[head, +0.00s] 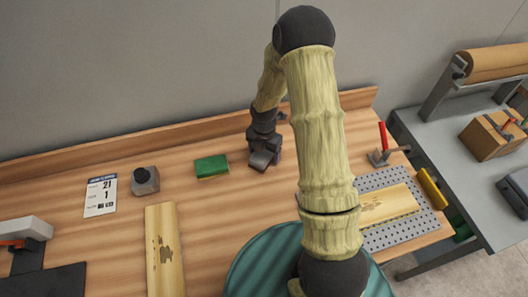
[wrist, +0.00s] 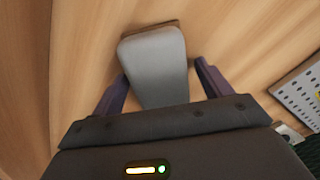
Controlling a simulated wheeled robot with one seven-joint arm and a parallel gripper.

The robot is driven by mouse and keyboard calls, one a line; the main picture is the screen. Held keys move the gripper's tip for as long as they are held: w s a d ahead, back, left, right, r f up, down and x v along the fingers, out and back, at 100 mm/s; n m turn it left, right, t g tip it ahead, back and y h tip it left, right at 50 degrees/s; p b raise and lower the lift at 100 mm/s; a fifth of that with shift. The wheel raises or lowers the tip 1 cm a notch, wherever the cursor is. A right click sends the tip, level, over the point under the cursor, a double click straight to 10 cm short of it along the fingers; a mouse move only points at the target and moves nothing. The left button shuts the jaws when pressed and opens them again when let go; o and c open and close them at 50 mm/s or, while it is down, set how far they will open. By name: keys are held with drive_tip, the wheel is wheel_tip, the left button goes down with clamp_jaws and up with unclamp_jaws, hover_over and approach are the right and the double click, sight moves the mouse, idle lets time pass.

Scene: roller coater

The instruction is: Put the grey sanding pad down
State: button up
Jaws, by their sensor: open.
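The grey sanding pad (wrist: 154,60) shows in the wrist view, a rounded light grey block with a brown edge at its far end. It appears to rest on the wooden bench. My gripper (wrist: 161,78) is open, with one dark finger on each side of the pad's near part and a visible gap on both sides. The pad's near end is hidden behind my gripper's body. In the head view my gripper (head: 262,157) is low over the back middle of the bench, and the pad is hard to tell from it.
A green sanding pad (head: 211,167) lies just left of my gripper. Further left are a grey block with a black knob (head: 145,181) and a card (head: 101,195). A stained board (head: 164,250) lies in front. A perforated plate (head: 400,229) and red-handled tool (head: 382,143) are right.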

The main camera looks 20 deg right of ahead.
wheel_tip(320, 180, up, 12)
drive_tip(key=b, duration=0.1)
drive_tip(key=shift+b, duration=0.4)
drive_tip(key=shift+r, duration=0.15)
idle(0.3)
drive_tip(key=s+r+m+t, duration=0.1)
drive_tip(key=s+r+m, duration=0.2)
drive_tip(key=s+m, duration=0.4)
drive_tip(key=s+r+m+t, duration=0.1)
drive_tip(key=s+r+m, duration=0.3)
drive_tip(key=m, duration=1.6)
drive_tip(key=s, duration=0.4)
drive_tip(key=shift+s+t, duration=0.2)
drive_tip(key=shift+t, duration=0.1)
